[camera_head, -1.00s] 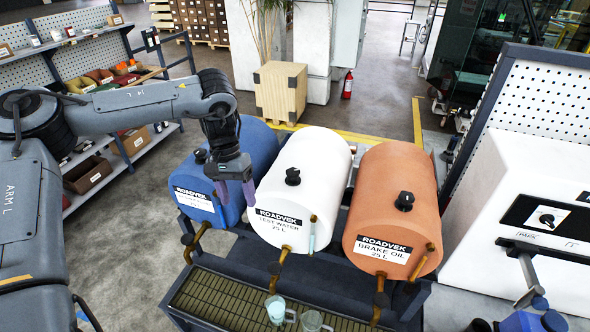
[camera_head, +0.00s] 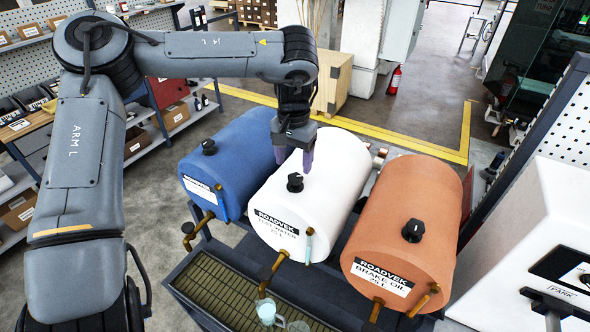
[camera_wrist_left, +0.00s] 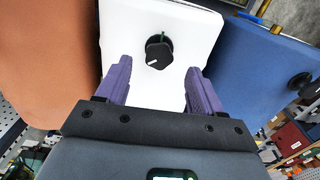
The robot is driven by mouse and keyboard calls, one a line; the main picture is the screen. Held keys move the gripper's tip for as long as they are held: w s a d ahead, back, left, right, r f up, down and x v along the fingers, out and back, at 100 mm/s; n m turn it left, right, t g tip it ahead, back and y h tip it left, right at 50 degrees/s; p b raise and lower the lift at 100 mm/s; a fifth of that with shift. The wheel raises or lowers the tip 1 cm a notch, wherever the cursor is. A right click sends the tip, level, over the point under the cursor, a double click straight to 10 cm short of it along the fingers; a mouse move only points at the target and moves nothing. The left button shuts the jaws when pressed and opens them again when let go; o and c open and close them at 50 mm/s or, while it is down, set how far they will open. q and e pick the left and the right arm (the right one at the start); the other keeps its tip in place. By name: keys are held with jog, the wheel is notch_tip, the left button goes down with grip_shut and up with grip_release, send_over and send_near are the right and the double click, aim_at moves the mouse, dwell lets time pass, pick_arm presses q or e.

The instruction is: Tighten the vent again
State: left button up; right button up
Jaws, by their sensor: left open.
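Three drums stand side by side: a blue one (camera_head: 230,165), a white one labelled TEST WATER (camera_head: 325,185) and an orange one labelled BRAKE OIL (camera_head: 415,200). Each has a black vent knob on top. My open left gripper (camera_head: 294,158) hangs over the white drum, its purple fingers pointing down just behind its vent knob (camera_head: 295,182). In the left wrist view this knob (camera_wrist_left: 159,54) shows between and beyond the two finger tips, with a white mark on it and a small green piece beside it. Contact with the knob does not show. My right gripper is out of view.
The blue drum's knob (camera_head: 209,147) and the orange drum's knob (camera_head: 413,230) stand at either side. Brass taps (camera_head: 272,266) stick out in front. A glass with pale liquid (camera_head: 266,311) stands on the drip grate (camera_head: 225,288). A white cabinet (camera_head: 540,215) is at right.

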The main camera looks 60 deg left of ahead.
aim_at(294, 178)
pick_arm(q)
jog(key=shift+f+p, duration=0.55)
jog(key=shift+f, duration=1.9)
jog(key=c, duration=1.1)
jog(key=shift+o, duration=0.2)
